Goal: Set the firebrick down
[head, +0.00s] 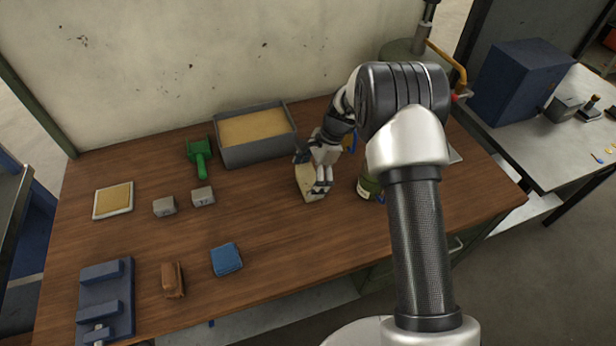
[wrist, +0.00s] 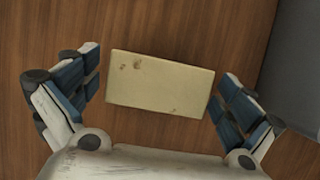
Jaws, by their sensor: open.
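The firebrick (wrist: 160,84) is a pale yellow block with a few dark marks on its top face. In the wrist view it lies flat between my two fingers, with a gap showing at each side. In the head view the firebrick (head: 306,184) is on the wooden table, partly hidden by my gripper (head: 313,174). My gripper (wrist: 160,98) is open around the brick and holds nothing. Its pads are blue. Whether the brick's underside touches the wood fully is hidden.
A grey bin of sand (head: 258,158) stands behind the brick, with a green scoop (head: 199,160) beside it. Two grey blocks (head: 164,206), a blue cloth (head: 227,259) and a brown item (head: 173,280) lie leftward.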

